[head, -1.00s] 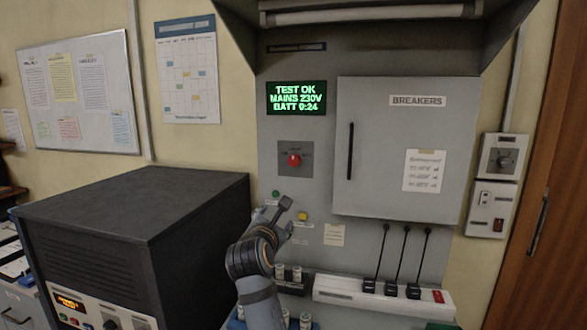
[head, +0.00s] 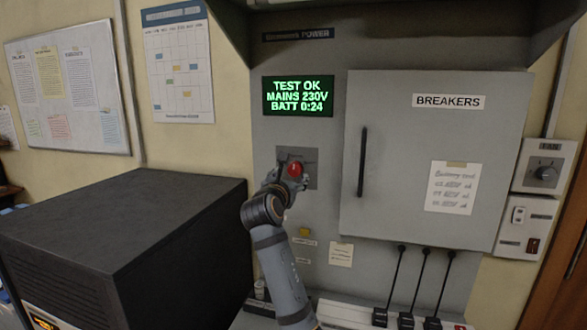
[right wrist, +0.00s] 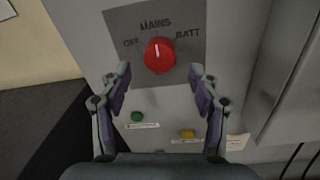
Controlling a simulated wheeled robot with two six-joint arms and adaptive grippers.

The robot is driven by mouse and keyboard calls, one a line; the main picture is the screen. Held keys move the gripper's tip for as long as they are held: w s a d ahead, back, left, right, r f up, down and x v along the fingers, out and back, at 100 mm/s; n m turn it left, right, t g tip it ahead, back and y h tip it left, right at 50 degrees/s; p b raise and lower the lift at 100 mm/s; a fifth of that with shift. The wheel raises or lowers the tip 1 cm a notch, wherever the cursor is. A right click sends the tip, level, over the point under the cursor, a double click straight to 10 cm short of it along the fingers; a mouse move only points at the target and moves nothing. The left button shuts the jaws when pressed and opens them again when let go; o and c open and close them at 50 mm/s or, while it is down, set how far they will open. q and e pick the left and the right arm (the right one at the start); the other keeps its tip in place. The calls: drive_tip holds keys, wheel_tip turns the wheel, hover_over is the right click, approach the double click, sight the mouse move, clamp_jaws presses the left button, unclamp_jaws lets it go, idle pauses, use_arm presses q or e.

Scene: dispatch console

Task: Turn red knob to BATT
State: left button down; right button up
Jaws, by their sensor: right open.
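The red knob (head: 294,169) sits on a grey square plate (head: 311,156) on the panel below the green-lit display. In the right wrist view the knob (right wrist: 159,55) has its white pointer line toward MAINS at the top, with OFF at left and BATT (right wrist: 188,35) at right. My right gripper (head: 290,178) is at the knob in the head view. In the right wrist view its open fingers (right wrist: 160,78) stand either side of and a little below the knob, not touching it. My left gripper is not in view.
The display (head: 298,96) reads TEST OK, MAINS 230V, BATT 0:24. A closed BREAKERS door (head: 400,150) with a black handle is right of the knob. Green (right wrist: 137,116) and yellow (right wrist: 187,134) buttons lie below it. A dark cabinet (head: 110,230) stands at left.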

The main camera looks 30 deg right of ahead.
sight(294, 172)
drive_tip(key=p+x, duration=0.1)
drive_tip(key=x, duration=0.3)
drive_tip(key=shift+r, duration=0.1)
drive_tip(key=shift+w, duration=0.1)
drive_tip(key=c, duration=1.2)
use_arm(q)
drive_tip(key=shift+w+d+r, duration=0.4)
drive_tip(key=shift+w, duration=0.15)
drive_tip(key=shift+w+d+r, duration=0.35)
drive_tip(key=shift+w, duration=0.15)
use_arm(e)
drive_tip(key=shift+o, duration=0.2)
